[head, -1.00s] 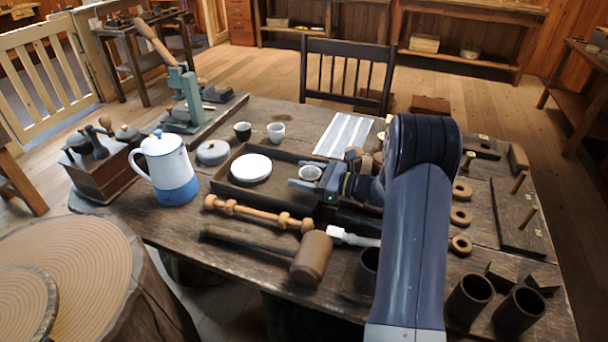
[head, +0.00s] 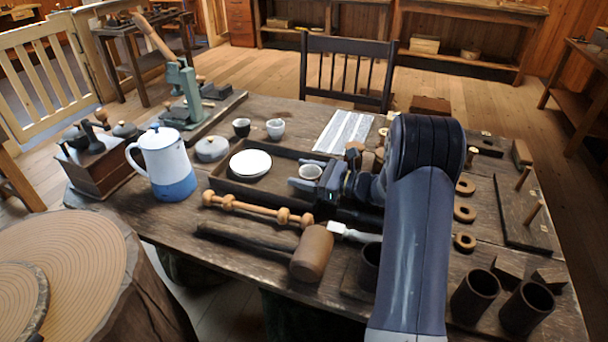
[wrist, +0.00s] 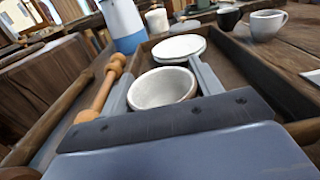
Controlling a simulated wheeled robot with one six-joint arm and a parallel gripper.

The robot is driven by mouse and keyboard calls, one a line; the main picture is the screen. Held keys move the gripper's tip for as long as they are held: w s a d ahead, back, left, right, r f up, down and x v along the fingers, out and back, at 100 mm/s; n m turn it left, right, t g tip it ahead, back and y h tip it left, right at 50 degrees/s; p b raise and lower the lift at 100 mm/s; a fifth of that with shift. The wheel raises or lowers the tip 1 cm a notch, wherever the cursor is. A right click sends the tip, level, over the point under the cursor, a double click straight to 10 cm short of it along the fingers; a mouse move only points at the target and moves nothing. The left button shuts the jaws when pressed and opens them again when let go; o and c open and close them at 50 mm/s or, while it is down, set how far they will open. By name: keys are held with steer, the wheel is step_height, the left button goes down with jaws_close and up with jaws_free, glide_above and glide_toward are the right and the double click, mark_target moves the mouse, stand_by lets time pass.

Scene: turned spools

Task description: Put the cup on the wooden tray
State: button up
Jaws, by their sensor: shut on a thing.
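A small pale cup (head: 310,172) is held upright between the two fingers of my gripper (head: 303,178). The wrist view also shows the cup (wrist: 162,88), its open mouth towards me, with a finger on each side. The cup is over the right part of the dark wooden tray (head: 239,193), right of a white plate (head: 250,163) that lies in it. The cup's base is hidden, so I cannot tell whether it touches the tray floor. The tray's right part is hidden behind my arm.
A black cup (head: 241,127) and a white cup (head: 275,128) stand behind the tray. A white and blue jug (head: 167,166) stands left. A turned wooden spindle (head: 256,209) and a mallet (head: 311,253) lie in front. A striped pale sheet (head: 344,131) lies behind.

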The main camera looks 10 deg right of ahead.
steer(key=o, duration=1)
steer(key=shift+r, duration=0.1)
steer(key=r+p, duration=0.1)
steer(key=p, duration=0.1)
steer(key=shift+r+p, duration=0.2)
steer(key=shift+p, duration=0.15)
steer(key=b+v, duration=0.1)
steer(key=v, duration=1.1)
steer(key=shift+f, duration=0.1)
